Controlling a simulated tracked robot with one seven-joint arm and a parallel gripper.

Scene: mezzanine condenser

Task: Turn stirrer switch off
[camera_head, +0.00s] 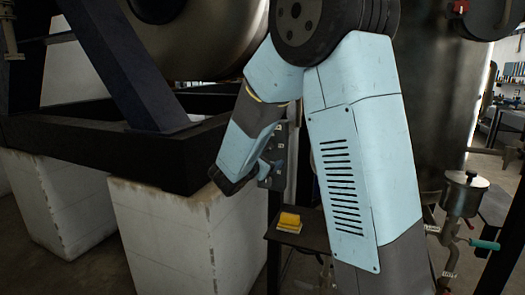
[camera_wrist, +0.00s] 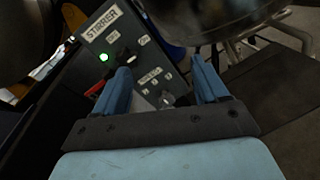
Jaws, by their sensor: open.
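The dark control panel (camera_wrist: 122,62) labelled STIRRER fills the upper left of the wrist view, tilted in the picture. It bears a lit green lamp (camera_wrist: 103,57) and a black stirrer switch (camera_wrist: 125,57) with small white labels above it. The switch's exact setting is too small to tell. A second knob (camera_wrist: 166,98) sits lower on the panel. My gripper (camera_wrist: 160,64) is open and empty; its left finger overlaps the panel just below the stirrer switch, and contact cannot be told. In the head view, my gripper (camera_head: 263,169) is beside the panel (camera_head: 280,147), partly hidden by my arm.
A yellow block (camera_head: 289,222) lies on a small dark shelf (camera_head: 300,238) below the panel. A dark steel frame (camera_head: 100,150) on white blocks (camera_head: 165,240) stands left. A large metal vessel (camera_head: 440,100) and a small valved pot (camera_head: 464,193) stand right.

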